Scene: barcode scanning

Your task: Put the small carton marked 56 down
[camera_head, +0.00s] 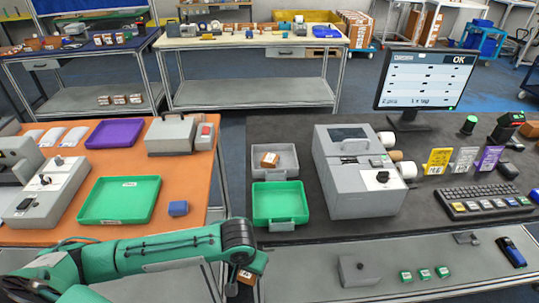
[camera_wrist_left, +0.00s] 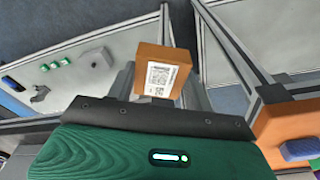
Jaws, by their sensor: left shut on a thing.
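A small orange-brown carton (camera_wrist_left: 178,58) is held in my left gripper (camera_wrist_left: 160,92), between its two fingers. The carton's white label with a square code faces the wrist camera; its print is too small to read surely. In the head view the carton (camera_head: 246,277) shows low, below the wrist of my green left arm, in front of the gap between the two tables. It appears clear of any surface. Another small brown carton (camera_head: 269,160) sits in the grey tray (camera_head: 286,172). My right gripper is not in view.
A green tray (camera_head: 281,222) stands in front of the grey tray, beside a grey machine (camera_head: 352,195). The orange table (camera_head: 185,205) holds a larger green tray (camera_head: 119,200), a purple tray (camera_head: 115,133) and a blue block (camera_head: 178,208). A monitor (camera_head: 425,85) shows OK.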

